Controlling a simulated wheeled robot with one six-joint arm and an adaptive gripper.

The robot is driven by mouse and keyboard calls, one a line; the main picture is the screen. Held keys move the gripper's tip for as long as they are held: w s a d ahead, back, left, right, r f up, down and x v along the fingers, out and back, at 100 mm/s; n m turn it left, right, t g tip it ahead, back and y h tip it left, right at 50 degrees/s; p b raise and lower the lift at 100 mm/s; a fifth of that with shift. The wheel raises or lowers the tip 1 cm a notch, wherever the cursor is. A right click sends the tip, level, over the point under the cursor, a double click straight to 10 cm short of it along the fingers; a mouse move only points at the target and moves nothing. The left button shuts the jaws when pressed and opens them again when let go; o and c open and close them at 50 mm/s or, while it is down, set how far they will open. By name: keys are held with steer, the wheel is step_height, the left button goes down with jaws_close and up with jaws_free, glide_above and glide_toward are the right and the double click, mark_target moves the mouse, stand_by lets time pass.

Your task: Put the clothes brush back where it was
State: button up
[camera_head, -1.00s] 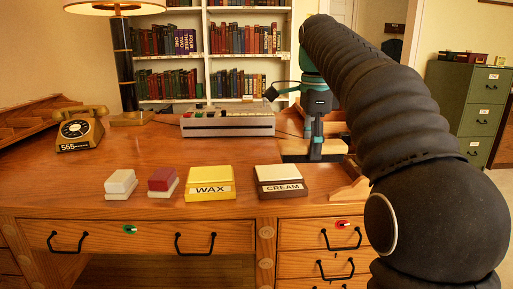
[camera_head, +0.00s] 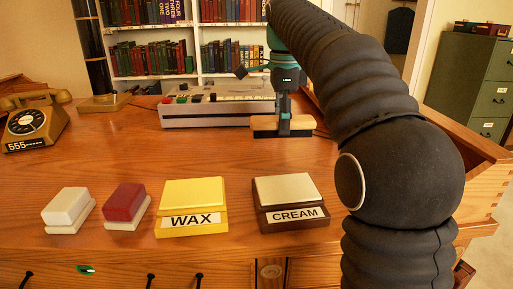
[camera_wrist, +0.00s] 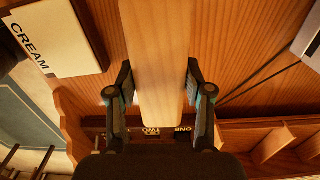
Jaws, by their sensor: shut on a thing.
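The clothes brush is a long block with a pale wooden back and a darker lower part. In the head view the brush (camera_head: 264,123) is held level beneath my gripper (camera_head: 284,112), behind the CREAM box (camera_head: 290,190) and in front of the grey machine (camera_head: 215,117). In the wrist view the brush (camera_wrist: 158,60) runs lengthwise between the two fingers of my gripper (camera_wrist: 160,100), which is shut on it. Its underside is hidden there, and I cannot tell whether it touches the desk.
A yellow WAX box (camera_head: 190,195), a red-topped block (camera_head: 124,200) and a white block (camera_head: 66,207) line the desk's front. A telephone (camera_head: 35,122) stands left. A raised wooden edge (camera_head: 470,150) bounds the right. The middle of the desk (camera_head: 150,155) is clear.

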glide_above(257, 159)
step_height(257, 159, down, 4)
steer(key=shift+r, duration=0.25)
steer(key=shift+f+b, duration=0.8)
steer(key=shift+f, duration=1.25)
steer(key=shift+f, duration=0.1)
steer(key=o, duration=1.1)
step_height(257, 159, up, 12)
steer(key=p, duration=0.4)
